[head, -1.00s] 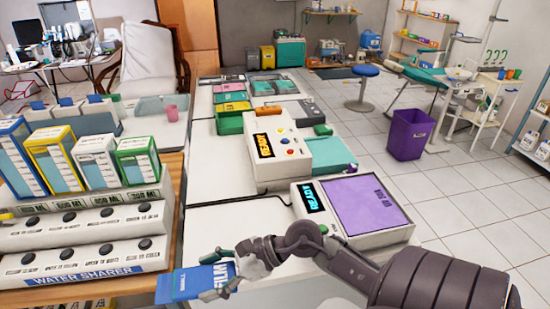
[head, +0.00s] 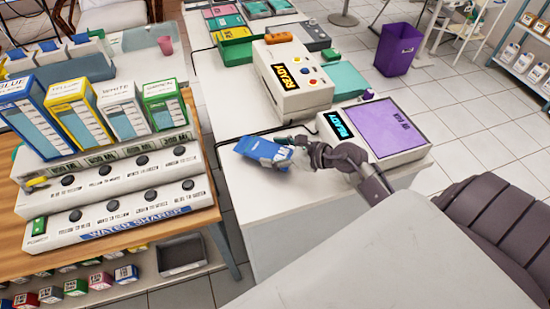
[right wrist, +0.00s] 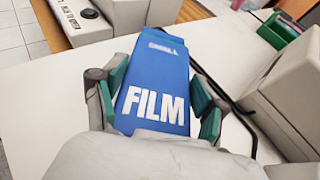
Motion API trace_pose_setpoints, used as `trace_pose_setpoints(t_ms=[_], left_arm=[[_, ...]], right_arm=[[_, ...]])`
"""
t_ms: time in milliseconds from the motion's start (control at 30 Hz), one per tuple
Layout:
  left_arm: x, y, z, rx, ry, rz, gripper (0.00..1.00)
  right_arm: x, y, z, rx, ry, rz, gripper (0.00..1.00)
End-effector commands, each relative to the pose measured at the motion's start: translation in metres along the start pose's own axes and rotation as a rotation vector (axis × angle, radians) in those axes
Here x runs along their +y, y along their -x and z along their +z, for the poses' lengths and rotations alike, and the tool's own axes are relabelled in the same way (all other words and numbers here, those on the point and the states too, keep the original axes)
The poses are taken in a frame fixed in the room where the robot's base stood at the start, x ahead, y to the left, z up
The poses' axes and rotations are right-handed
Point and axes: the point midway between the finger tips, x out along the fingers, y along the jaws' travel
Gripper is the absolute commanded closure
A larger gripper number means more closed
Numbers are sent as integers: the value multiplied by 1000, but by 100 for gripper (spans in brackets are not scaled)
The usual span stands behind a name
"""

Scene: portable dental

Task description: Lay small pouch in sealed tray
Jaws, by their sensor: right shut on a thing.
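The small pouch is a blue packet (head: 258,150) marked FILM; the right wrist view shows the same packet (right wrist: 155,85), with the word SMALL at its far end. My right gripper (head: 282,148) is shut on it, with green-padded fingers on both sides in the right wrist view. The pouch is over the near end of the white counter, left of the purple-topped device; its height above the surface is hard to judge. Several coloured trays (head: 233,34) stand at the counter's far end; I cannot tell which is the sealed tray. My left gripper is out of view.
A white READY device (head: 300,92) and a purple-topped READY device (head: 395,135) stand on the counter (head: 245,205). A black cable crosses behind the pouch.

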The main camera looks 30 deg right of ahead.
Motion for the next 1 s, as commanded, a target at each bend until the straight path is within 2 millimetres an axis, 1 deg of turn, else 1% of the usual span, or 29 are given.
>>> trace_pose_setpoints(t_ms=[100, 233, 400, 533, 667, 700, 767, 800, 833, 1000], left_arm=[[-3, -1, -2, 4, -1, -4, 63], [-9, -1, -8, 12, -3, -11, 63], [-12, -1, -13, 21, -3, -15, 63], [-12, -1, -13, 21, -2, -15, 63], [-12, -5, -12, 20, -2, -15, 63], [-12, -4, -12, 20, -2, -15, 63], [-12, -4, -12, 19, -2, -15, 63], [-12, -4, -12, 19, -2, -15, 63], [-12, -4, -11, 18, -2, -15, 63], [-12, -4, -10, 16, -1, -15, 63]], right_arm=[[0, -7, -16, 0, -6, 0, 70], [0, -13, -30, -2, -4, 0, 70], [0, -14, -33, -1, 0, 0, 70], [0, -14, -33, -1, 0, 0, 70], [0, -16, -38, 0, 0, 0, 70], [0, -15, -36, 0, 0, 0, 21], [0, -15, -36, 0, 0, 1, 11], [0, -15, -36, 0, 0, 1, 5], [0, -15, -36, 0, 0, 1, 3], [0, -15, -36, 0, -1, 1, 3]])
